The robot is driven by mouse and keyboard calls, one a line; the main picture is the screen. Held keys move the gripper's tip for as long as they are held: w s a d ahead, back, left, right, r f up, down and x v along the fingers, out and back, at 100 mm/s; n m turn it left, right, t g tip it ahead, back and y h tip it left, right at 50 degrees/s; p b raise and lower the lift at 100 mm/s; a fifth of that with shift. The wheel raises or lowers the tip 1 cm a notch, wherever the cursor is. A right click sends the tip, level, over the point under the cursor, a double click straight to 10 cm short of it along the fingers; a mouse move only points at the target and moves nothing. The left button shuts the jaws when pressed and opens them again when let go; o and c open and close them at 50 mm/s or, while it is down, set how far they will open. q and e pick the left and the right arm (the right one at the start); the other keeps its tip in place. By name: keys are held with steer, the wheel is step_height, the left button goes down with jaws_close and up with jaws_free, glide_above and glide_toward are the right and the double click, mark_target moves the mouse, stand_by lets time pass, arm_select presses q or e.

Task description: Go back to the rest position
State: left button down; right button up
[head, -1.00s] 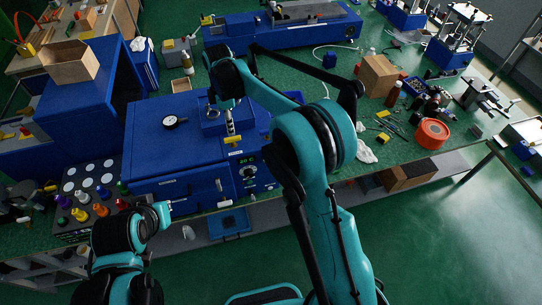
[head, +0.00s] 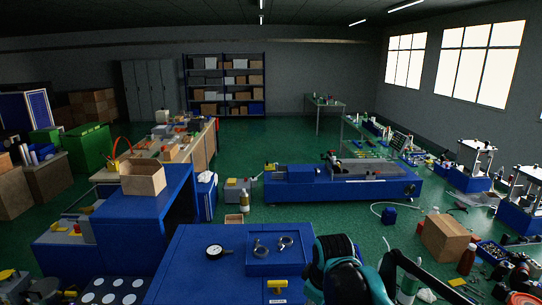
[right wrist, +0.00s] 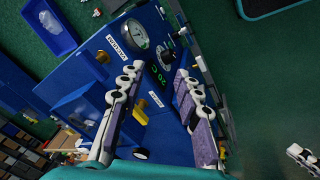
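My right gripper (right wrist: 158,72) shows in the right wrist view with its two fingers apart and nothing between them. The blue front panel with a gauge and a green display (right wrist: 171,43) lies behind the fingers, and I see no clear contact. A small white and black jointed piece (right wrist: 303,158) at the lower right edge of that view looks like part of my left gripper, but its opening is unclear. In the head view my teal arm (head: 345,270) rises at the bottom centre. Neither gripper shows there.
A cardboard box (head: 446,238) and a brown bottle (head: 467,260) stand right. An open box (head: 143,178) sits left.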

steer(key=s+d+f+m+t+b, duration=0.2)
steer(key=s+f+m+b, duration=0.3)
steer(key=s+f, duration=0.3)
steer(key=s+d+f+m+t+b, duration=0.2)
steer(key=s+d+f+m+b, duration=0.2)
steer(key=s+f+b, duration=0.3)
step_height(320, 180, down, 3)
steer(key=shift+s+d+f+m, duration=0.1)
steer(key=shift+s+d+m, duration=0.25)
steer(key=shift+s, duration=0.3)
